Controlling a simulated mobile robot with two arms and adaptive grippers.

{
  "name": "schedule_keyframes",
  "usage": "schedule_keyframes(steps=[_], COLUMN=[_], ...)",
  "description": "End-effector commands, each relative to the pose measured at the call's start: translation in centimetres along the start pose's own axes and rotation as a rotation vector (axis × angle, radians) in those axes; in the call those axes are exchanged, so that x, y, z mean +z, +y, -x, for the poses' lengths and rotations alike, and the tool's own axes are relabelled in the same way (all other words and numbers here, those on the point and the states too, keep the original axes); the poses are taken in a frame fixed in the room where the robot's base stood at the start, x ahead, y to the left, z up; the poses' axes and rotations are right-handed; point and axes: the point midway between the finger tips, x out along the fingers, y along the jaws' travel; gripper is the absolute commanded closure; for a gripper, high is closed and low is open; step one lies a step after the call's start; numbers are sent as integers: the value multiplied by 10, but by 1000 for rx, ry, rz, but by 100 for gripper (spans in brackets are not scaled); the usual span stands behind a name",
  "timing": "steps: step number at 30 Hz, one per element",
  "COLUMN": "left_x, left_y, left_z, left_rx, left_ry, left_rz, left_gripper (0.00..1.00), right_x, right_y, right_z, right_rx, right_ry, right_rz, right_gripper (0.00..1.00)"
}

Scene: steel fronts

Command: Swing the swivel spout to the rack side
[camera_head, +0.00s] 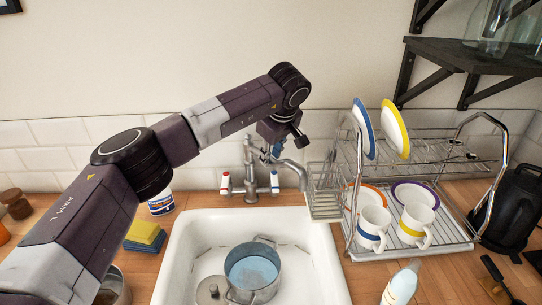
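The metal tap (249,170) stands behind the white sink, with a red-marked and a blue-marked handle. Its swivel spout (294,168) reaches to the right of the tap's column, its end over the sink's back right part, near the dish rack (344,205). My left arm comes in from the left, and my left gripper (282,146) points down just above and behind the spout, right of the column. The fingers are small and partly overlap the tap, so I cannot tell whether they touch the spout or are open. My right gripper is out of view.
The sink (187,248) holds a blue-grey pot (252,272) and a lid. The rack, right of the sink, carries plates and two mugs. A bottle (401,285) stands at the front right. Sponges (145,236) lie left of the sink. A shelf (470,52) hangs at upper right.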

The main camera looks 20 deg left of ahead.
Motion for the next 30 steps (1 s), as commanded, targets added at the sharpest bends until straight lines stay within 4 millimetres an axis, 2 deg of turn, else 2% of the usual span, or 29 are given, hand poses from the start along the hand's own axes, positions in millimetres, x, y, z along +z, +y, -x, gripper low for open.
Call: schedule_keyframes(steps=[10, 14, 24, 30], left_x=[1, 1, 0, 1], left_y=[-1, 0, 0, 0], left_z=[-1, 9, 78, 108], left_rx=[-3, -2, 0, -1], left_ry=[-2, -2, 1, -1], left_rz=[-2, -2, -2, -2], left_gripper=[66, 66, 66, 66], right_x=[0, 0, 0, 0], right_y=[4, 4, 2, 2], right_z=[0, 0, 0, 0], right_rx=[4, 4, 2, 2], right_ry=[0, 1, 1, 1], right_rz=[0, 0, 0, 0], right_gripper=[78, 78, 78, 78])
